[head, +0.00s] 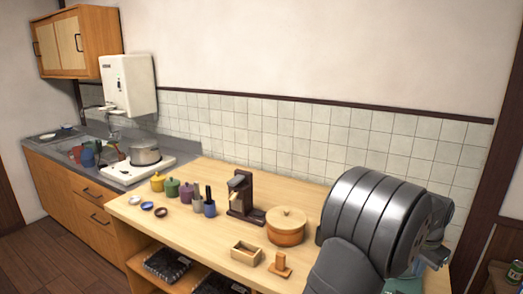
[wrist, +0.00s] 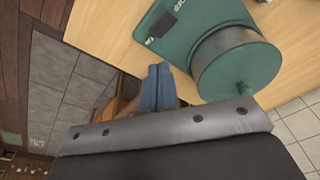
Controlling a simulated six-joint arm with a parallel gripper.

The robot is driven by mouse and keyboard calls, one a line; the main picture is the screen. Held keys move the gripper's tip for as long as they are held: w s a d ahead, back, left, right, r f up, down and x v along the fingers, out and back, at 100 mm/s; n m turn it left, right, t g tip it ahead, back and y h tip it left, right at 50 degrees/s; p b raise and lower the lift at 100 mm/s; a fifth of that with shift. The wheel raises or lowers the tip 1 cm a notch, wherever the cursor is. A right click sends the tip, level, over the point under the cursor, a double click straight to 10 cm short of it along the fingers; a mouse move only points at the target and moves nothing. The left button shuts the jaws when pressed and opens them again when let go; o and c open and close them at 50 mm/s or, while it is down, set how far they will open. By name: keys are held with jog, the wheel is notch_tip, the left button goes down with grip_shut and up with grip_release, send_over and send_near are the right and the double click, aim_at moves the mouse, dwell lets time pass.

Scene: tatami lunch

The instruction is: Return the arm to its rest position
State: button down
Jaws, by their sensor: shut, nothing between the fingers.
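My gripper (wrist: 158,88) shows in the wrist view as two blue fingers pressed together, shut with nothing between them. It is beside the wooden counter edge, left of a dark green appliance (wrist: 238,62) with a round drum. In the head view my grey arm fills the lower right, and I cannot make out the gripper there.
On the wooden counter (head: 185,225) stand a round wooden lidded pot (head: 286,228), a dark brown stand (head: 242,195), a small wooden box (head: 246,253), a small wooden block stand (head: 280,265) and several coloured pots. A steel pot (head: 145,153) sits further left.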

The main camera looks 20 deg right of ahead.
jog(key=s+a+r+m+t, duration=0.1)
jog(key=s+a+r+m, duration=0.1)
jog(key=r+m, duration=0.2)
jog(key=s+a+r+m+t, duration=0.1)
jog(key=s+a+r+m, duration=0.1)
jog(key=r+m, duration=0.3)
jog(key=shift+s+a+r+m+h, duration=0.35)
jog(key=shift+s+r, duration=0.2)
jog(key=shift+r, duration=0.3)
